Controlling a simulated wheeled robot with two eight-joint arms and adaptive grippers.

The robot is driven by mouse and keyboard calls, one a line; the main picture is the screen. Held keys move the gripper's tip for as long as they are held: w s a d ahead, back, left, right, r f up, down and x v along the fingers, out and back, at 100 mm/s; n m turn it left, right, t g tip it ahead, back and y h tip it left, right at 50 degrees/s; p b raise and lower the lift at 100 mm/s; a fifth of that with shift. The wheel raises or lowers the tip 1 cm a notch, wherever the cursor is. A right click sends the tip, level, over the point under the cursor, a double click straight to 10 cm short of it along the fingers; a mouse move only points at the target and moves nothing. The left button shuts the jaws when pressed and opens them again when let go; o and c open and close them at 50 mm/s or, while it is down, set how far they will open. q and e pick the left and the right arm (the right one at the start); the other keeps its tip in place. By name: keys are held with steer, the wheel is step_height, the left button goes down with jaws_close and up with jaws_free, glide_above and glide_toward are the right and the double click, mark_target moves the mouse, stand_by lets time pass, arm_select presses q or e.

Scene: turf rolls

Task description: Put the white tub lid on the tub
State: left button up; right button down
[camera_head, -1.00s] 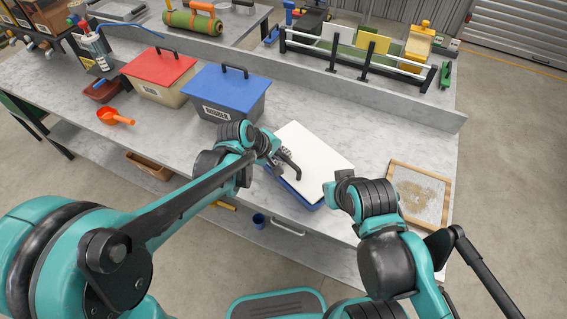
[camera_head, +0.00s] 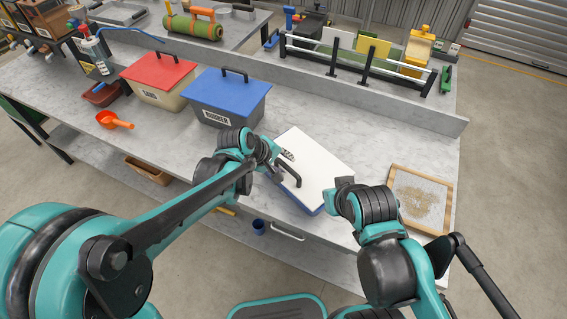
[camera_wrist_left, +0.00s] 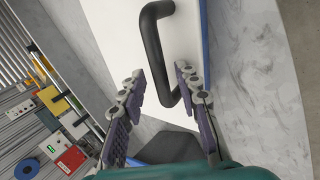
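The white tub lid (camera_head: 322,165), with a black arched handle (camera_head: 292,172), lies over the blue tub (camera_head: 318,210) on the bench. Blue shows only along the near edges, and I cannot tell if the lid is fully seated. My left gripper (camera_head: 283,163) is at the handle. In the left wrist view, its fingers (camera_wrist_left: 160,82) are spread apart, with the lower end of the handle (camera_wrist_left: 152,40) between them and a gap on each side. My right gripper (camera_head: 342,184) is just right of the tub; its fingers are not clear.
A blue-lidded bin (camera_head: 228,100) and a red-lidded bin (camera_head: 158,80) stand left of the tub, with an orange scoop (camera_head: 115,120). A wood-framed sieve (camera_head: 420,198) lies to the right. A rail rack (camera_head: 355,60) stands behind. Bare bench lies behind the lid.

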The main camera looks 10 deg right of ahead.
arm_select(q)
steer(key=p+v, duration=0.4)
steer(key=v, duration=0.8)
steer(key=s+a+m+t+y, duration=0.1)
steer(key=s+a+m+y, duration=0.1)
steer(key=s+a, duration=0.2)
steer(key=s+a+m+t+y, duration=0.1)
steer(key=s+a, duration=0.3)
steer(key=a, duration=0.6)
steer(key=s+a+m+t+y, duration=0.1)
steer(key=s+a+m+y, duration=0.1)
steer(key=a, duration=0.4)
steer(key=shift+s+a+r+m+y, duration=0.3)
steer(key=shift+s+a+m+y, duration=0.1)
steer(key=shift+s+m, duration=0.55)
steer(key=shift+f+b, duration=1.25)
steer(key=shift+b, duration=0.05)
